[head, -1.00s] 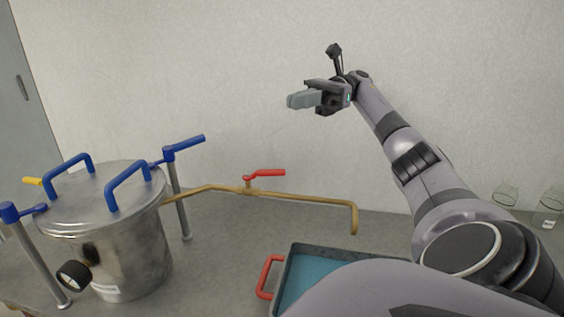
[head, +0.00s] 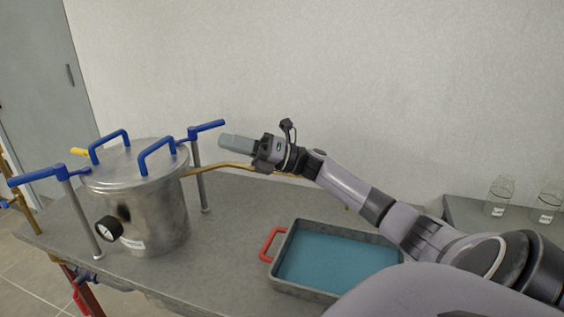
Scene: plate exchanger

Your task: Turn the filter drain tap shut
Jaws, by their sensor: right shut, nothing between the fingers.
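The filter is a steel pot (head: 150,215) with a lid and blue handles, standing on the grey table. A brass pipe (head: 225,166) runs from its right side behind my right gripper. The red tap lever on this pipe, seen earlier, is now hidden behind my right gripper and wrist. My right gripper (head: 230,142) is shut and empty, pointing left, in front of the pipe in the picture. I cannot tell whether it touches the pipe or lever. My left gripper is not in view.
A dark tray (head: 282,286) with blue liquid and a red handle (head: 268,243) stands on the table (head: 225,232). Blue clamp handles (head: 207,128) rise beside the pot. Glass jars (head: 499,196) stand at the right. A red part (head: 80,300) shows below the table's left edge.

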